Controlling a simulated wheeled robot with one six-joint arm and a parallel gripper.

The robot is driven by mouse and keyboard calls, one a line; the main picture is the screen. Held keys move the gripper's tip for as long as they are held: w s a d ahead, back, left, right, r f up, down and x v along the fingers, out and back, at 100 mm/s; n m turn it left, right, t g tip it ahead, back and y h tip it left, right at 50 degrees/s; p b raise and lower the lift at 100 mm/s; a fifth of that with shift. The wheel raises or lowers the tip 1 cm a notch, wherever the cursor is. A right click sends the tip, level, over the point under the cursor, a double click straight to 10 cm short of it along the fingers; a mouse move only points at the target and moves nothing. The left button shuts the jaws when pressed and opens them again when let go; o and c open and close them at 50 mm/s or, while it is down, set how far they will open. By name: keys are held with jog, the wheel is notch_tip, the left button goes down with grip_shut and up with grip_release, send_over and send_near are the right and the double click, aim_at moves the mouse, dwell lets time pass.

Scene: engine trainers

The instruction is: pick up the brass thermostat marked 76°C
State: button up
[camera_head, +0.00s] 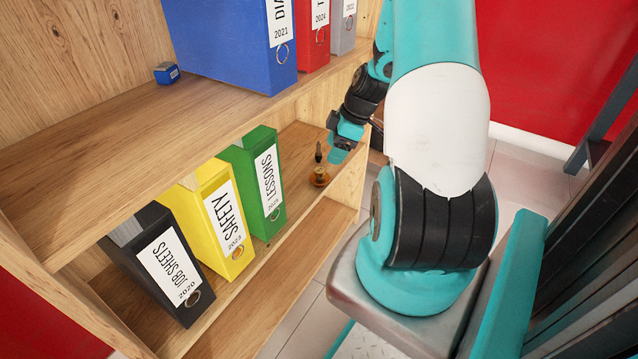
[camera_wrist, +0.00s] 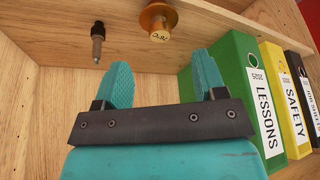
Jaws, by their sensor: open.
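A brass thermostat (camera_head: 319,178) stands on the lower shelf, to the right of the green binder. In the wrist view the brass thermostat (camera_wrist: 158,19) shows at the top, partly cut off by the frame edge. Its end face carries a small dark marking, which I cannot read surely. My gripper (camera_wrist: 162,70) is open and empty, with the thermostat beyond the gap between its fingertips and apart from them. In the head view my gripper (camera_head: 341,150) is just above and to the right of the thermostat.
A dark-topped plug-like part (camera_wrist: 98,44) is near the thermostat; it also shows in the head view (camera_head: 318,152). Green (camera_head: 262,180), yellow (camera_head: 215,215) and black (camera_head: 160,265) binders fill the shelf to the left. The upper shelf (camera_head: 130,160) overhangs; a wooden side panel (camera_head: 350,180) closes the right.

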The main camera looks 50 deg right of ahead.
aim_at(323, 170)
jog(key=b+x, duration=0.4)
jog(key=x, duration=0.6)
jog(key=shift+d+f+b, duration=0.1)
jog(key=shift+f+b, duration=0.2)
jog(key=shift+r, duration=0.15)
jog(key=c, duration=0.6)
